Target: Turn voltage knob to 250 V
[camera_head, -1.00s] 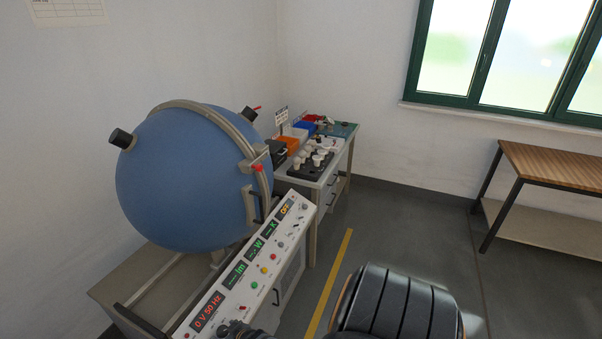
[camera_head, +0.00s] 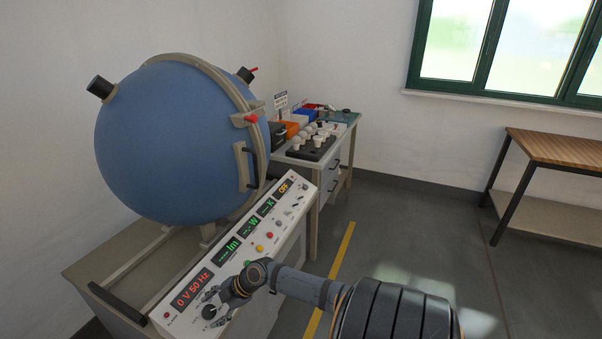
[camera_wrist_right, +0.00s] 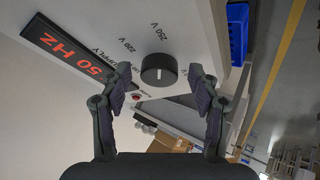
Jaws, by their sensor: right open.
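The black round voltage knob (camera_wrist_right: 159,69) sits on the white control panel (camera_wrist_right: 195,25), with 220 V and 250 V labels printed beside it. A small white mark shows on the knob's near side, away from these labels. The knob also shows in the head view (camera_head: 209,312). The red supply display (camera_head: 193,288) reads 0 V 50 Hz. My right gripper (camera_wrist_right: 162,82) is open, with one finger on each side of the knob and a gap to it. In the head view my right gripper (camera_head: 217,298) is over the panel's near end. My left gripper is out of view.
A big blue sphere (camera_head: 165,145) stands behind the panel. Coloured buttons and other displays run up the panel. A small red button (camera_wrist_right: 136,97) is close to the knob. A side table with bulbs (camera_head: 318,140) stands beyond. Open floor lies to the right.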

